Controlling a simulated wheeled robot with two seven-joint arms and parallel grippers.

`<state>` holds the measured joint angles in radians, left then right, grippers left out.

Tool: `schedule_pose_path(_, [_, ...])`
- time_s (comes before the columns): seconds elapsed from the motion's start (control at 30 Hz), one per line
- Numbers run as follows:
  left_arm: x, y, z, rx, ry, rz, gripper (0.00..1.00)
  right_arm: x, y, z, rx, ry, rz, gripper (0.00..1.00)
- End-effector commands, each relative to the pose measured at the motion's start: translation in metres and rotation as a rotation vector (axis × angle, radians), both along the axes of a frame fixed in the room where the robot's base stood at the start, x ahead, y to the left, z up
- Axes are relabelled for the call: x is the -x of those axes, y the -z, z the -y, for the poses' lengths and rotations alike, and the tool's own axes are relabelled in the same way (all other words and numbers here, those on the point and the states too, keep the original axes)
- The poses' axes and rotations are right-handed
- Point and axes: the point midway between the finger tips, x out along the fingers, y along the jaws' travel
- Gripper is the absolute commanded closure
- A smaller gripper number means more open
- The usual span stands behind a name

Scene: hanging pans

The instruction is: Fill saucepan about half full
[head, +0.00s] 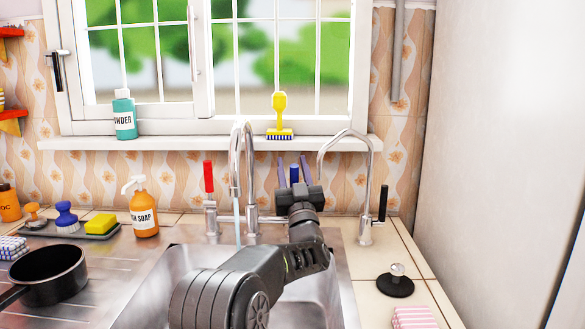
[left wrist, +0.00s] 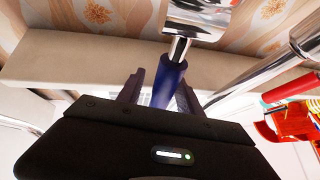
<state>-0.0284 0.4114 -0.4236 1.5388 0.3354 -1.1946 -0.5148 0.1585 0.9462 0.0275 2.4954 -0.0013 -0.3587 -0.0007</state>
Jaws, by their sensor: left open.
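The black saucepan (head: 48,276) stands on the ribbed drainboard at the left, its handle toward the lower left. The curved metal faucet (head: 249,150) rises behind the sink, and a thin stream of water (head: 238,222) seems to run from its spout. Its red tap handle (head: 208,177) stands on the left. Its blue tap handle (head: 294,174) is on the right. My left gripper (head: 294,170) is open, with one finger on each side of the blue handle. In the left wrist view, the blue handle (left wrist: 166,84) also stands between the fingers. My right gripper is out of view.
A second faucet (head: 369,170) with a black handle stands right of the sink. A soap bottle (head: 144,210) and a tray with brushes and a yellow sponge (head: 101,223) are at the left. A black sink plug (head: 395,287) lies on the right counter. My arm crosses the sink basin (head: 180,262).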

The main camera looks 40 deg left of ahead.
Motion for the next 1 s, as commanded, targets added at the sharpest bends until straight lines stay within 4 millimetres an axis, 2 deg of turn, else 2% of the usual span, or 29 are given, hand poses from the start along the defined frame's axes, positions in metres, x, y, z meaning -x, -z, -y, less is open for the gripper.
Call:
schedule_pose_path(0.27, [0.007, 0.008, 0.009, 0.002, 0.001, 0.001, 0.58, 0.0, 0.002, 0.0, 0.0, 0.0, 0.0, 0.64])
schedule_pose_path(0.7, [0.04, 0.043, 0.048, 0.0, 0.001, -0.001, 0.58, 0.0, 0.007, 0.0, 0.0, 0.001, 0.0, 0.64])
schedule_pose_path(1.0, [0.042, 0.044, 0.05, 0.0, 0.0, 0.0, 0.58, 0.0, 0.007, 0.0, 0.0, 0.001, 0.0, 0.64])
